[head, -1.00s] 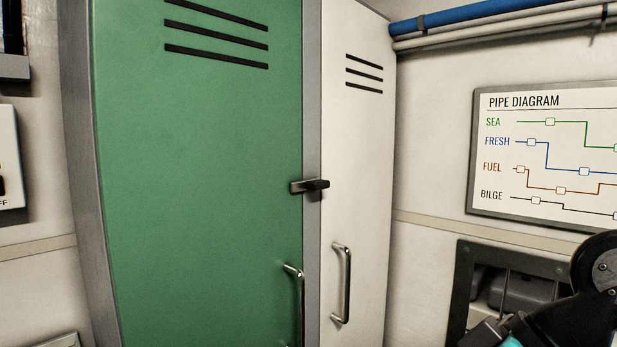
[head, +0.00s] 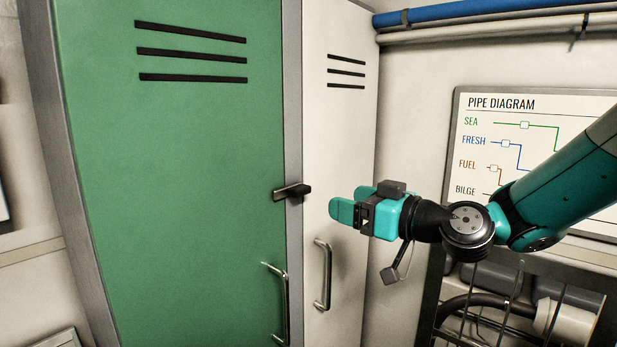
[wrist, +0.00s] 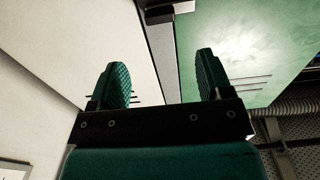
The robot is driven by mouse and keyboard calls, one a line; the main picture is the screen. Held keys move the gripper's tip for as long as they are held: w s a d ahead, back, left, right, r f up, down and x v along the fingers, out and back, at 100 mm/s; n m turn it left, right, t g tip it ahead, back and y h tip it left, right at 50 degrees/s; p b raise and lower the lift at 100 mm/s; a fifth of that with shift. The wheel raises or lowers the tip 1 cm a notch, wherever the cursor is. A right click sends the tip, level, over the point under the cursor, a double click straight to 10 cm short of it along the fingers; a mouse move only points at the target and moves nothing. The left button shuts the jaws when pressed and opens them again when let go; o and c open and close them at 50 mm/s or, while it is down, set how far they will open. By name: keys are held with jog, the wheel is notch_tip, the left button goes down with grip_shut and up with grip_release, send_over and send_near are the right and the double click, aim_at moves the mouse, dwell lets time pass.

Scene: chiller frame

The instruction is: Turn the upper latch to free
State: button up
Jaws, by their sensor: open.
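The upper latch (head: 291,191) is a small dark bar on the grey post between the green door and the white side panel. It lies about level, reaching over the green door's edge. In the wrist view the latch (wrist: 166,12) shows at the top, beyond the fingers. My gripper (head: 348,211) is at the right of the latch in the head view, a short way apart from it. In the wrist view my gripper's two ridged fingers (wrist: 162,85) stand wide apart with nothing between them.
The green door (head: 180,200) has a metal handle (head: 278,300) below the latch. The white panel (head: 340,130) has another handle (head: 323,275) below my gripper. A pipe diagram board (head: 500,130) hangs at the right, above a dark-framed opening with hoses.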

aim_at(305, 190)
jog(key=p+x, duration=0.5)
jog(key=x, duration=0.4)
jog(key=shift+w+a+r, duration=0.15)
jog(key=shift+a, duration=0.15)
jog(key=shift+w+a, duration=0.25)
jog(key=shift+a, duration=0.05)
jog(key=c, duration=0.9)
